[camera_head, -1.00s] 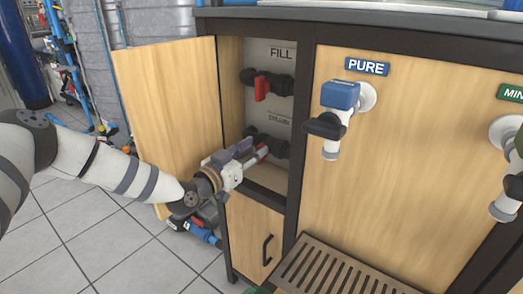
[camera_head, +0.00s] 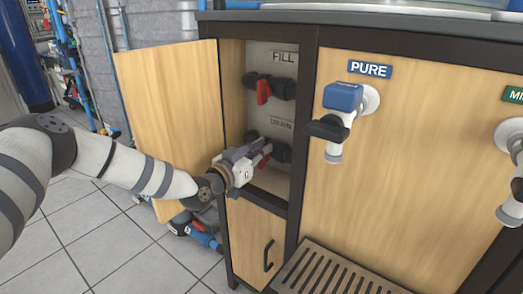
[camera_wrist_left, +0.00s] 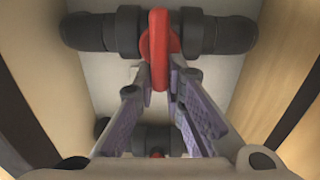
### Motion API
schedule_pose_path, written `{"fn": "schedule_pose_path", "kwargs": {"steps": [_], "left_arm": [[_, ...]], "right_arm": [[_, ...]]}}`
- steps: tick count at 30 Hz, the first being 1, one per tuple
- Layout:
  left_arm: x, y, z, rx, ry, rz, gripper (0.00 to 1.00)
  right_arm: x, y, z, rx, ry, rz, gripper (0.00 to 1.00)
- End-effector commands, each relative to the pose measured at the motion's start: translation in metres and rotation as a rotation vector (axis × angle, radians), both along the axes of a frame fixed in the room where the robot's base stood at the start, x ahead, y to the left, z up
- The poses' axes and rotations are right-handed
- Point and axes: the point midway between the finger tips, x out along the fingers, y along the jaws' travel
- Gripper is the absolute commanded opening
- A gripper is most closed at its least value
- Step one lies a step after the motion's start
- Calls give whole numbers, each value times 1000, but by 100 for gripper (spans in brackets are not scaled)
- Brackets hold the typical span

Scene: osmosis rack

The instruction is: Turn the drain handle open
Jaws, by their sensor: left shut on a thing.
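The drain valve (camera_head: 281,153) is a black fitting with a red handle (camera_head: 265,161), low in the open cabinet bay under the DRAIN label (camera_head: 281,125). My left gripper (camera_head: 266,147) reaches in from the left and covers part of the valve. In the left wrist view the gripper's fingers (camera_wrist_left: 162,82) close on both sides of a red handle (camera_wrist_left: 159,48), which stands across a black pipe. My right gripper is not in view.
The fill valve (camera_head: 280,88) with a red handle (camera_head: 262,92) is just above. The open wooden door (camera_head: 165,95) stands left of the bay. The blue PURE tap (camera_head: 342,98) sticks out at the right. A slatted grate (camera_head: 330,272) lies below.

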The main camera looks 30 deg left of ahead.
Motion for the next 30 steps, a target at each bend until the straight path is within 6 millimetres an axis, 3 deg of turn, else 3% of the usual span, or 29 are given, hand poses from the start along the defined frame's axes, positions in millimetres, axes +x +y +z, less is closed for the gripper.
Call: {"fn": "schedule_pose_path", "kwargs": {"steps": [8,30], "left_arm": [[0,4,-3,-146,22,0,0],[2,19,-15,-837,122,1,0]], "right_arm": [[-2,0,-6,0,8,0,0],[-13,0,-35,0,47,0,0]]}}
